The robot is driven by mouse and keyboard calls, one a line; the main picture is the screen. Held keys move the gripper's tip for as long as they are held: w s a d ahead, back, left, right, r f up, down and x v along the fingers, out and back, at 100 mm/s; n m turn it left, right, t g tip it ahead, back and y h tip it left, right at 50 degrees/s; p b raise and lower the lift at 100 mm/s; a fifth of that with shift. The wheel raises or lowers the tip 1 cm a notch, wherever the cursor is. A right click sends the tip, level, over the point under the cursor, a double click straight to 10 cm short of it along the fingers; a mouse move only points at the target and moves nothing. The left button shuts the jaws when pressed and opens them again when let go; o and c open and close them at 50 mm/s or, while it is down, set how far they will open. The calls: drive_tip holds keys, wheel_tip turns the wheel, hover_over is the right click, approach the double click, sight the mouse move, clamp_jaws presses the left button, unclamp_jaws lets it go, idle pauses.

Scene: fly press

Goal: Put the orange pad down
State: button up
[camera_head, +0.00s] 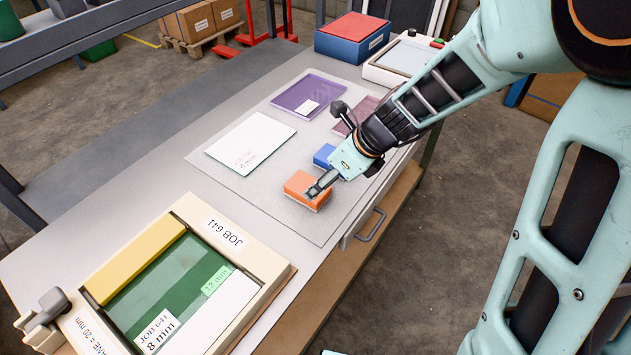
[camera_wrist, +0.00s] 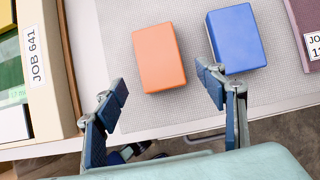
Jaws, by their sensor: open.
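The orange pad (camera_head: 307,190) lies flat on the grey mat near the bench's front edge. In the wrist view the orange pad (camera_wrist: 159,57) lies ahead of my gripper (camera_wrist: 164,97), roughly between the lines of its two fingers and apart from them. The fingers are spread wide with nothing between them. In the head view my gripper (camera_head: 317,188) appears over the pad's right end and hides part of it.
A blue pad (camera_wrist: 237,38) lies right beside the orange one, close to the right finger. A white plate (camera_head: 250,143), a purple tray (camera_head: 309,95) and the JOB 641 frame (camera_head: 222,236) are on the bench. The mat (camera_head: 300,222) has bare room around the orange pad's left and front.

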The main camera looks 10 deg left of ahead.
drive_tip(key=v, duration=0.5)
drive_tip(key=shift+d+r+p, duration=0.15)
drive_tip(key=shift+r+p, duration=0.05)
drive_tip(key=shift+p, duration=0.2)
